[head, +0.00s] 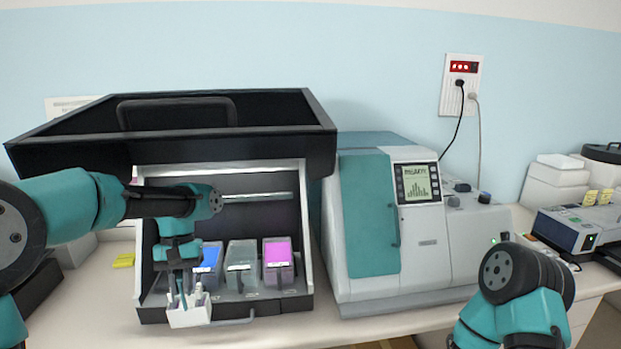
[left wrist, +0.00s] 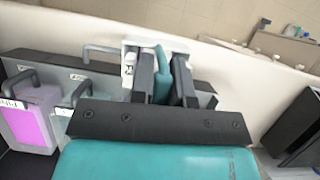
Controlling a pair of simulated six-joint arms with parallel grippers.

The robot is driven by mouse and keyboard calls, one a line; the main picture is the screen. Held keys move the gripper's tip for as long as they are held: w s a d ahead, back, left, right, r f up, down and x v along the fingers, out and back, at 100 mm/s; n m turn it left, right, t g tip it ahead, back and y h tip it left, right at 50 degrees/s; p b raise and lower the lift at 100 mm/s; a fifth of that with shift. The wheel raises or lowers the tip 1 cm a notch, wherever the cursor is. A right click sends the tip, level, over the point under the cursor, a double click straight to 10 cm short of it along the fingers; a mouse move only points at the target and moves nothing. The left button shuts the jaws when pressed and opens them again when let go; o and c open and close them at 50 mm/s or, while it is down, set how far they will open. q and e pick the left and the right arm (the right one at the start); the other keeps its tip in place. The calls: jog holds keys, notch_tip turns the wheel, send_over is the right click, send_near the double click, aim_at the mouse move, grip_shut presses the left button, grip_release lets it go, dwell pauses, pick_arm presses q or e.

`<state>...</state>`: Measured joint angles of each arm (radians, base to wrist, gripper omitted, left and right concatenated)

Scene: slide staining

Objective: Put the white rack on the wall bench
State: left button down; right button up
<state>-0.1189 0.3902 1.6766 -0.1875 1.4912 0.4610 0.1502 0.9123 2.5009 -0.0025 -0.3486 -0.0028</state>
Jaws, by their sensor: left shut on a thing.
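The white rack (head: 190,317) is a small open holder at the front of the black staining station, low in the head view. My left gripper (head: 183,285) points down at it and is shut on it. In the left wrist view the rack (left wrist: 130,62) shows beyond the dark fingers (left wrist: 163,75), which partly hide it. Whether the rack touches the surface below is unclear. The wall bench (head: 85,315) is the pale top along the blue wall. My right gripper is out of view; only part of that arm shows at lower right.
The station's raised black lid (head: 235,148) hangs over blue, clear and magenta tubs (head: 278,262). A teal and grey machine (head: 425,255) stands right of it. White boxes (head: 556,180) and a small device (head: 565,230) sit further right. Bare bench shows at front left.

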pick_arm(q)
jog(key=w+d+m+y, duration=0.1)
jog(key=w+d, duration=0.3)
jog(key=d, duration=0.4)
jog(key=shift+w+d+m, duration=0.2)
jog(key=shift+d+m, duration=0.05)
jog(key=shift+m, duration=0.55)
